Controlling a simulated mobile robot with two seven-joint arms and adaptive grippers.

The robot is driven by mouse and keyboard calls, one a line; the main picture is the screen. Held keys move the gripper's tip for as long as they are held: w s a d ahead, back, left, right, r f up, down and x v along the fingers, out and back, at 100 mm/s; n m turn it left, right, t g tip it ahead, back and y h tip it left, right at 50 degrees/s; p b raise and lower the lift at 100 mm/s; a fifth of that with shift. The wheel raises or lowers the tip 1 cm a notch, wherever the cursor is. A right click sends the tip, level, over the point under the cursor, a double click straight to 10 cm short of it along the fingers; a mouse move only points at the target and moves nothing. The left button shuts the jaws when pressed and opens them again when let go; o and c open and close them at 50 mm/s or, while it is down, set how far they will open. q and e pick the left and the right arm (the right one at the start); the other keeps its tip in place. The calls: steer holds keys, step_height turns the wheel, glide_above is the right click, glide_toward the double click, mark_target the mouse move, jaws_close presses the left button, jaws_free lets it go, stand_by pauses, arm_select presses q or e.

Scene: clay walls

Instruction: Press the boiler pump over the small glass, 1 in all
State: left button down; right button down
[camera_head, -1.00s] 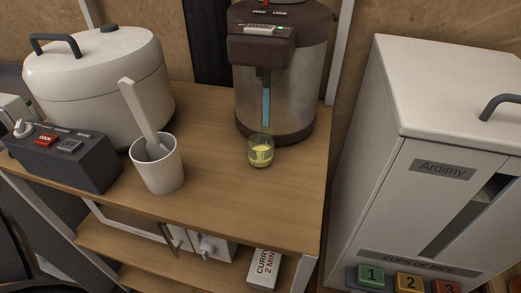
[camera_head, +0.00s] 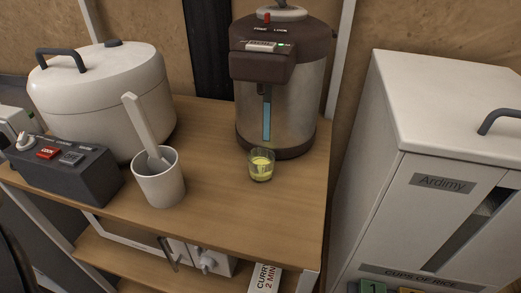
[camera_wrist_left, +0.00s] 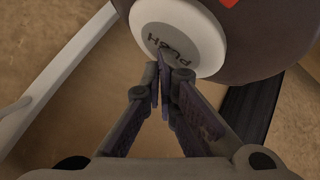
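The boiler (camera_head: 297,95) stands at the back of the wooden counter, steel with a dark brown top. Its pale round pump button, marked PUSH, fills the top of the left wrist view (camera_wrist_left: 190,32). The small glass (camera_head: 261,169), holding a yellowish-green content, stands on the counter under the boiler's overhanging spout head. My left gripper (camera_wrist_left: 165,72) has its fingers together with nothing between them. Its tips overlap the button's edge in the left wrist view; I cannot tell whether they touch it. Neither gripper shows in the head view.
A white cup (camera_head: 160,184) with a paddle in it stands left of the glass. A white cooker (camera_head: 103,95) and a dark button box (camera_head: 68,172) are further left. A white rice dispenser (camera_head: 440,150) stands to the right. The front right counter is clear.

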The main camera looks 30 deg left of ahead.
mark_target(278, 7)
arm_select(q)
steer(key=r, duration=0.4)
steer(key=shift+w+r, duration=0.15)
steer(key=shift+w, duration=0.15)
steer(key=shift+s+r, duration=0.1)
steer(key=shift+r, duration=0.4)
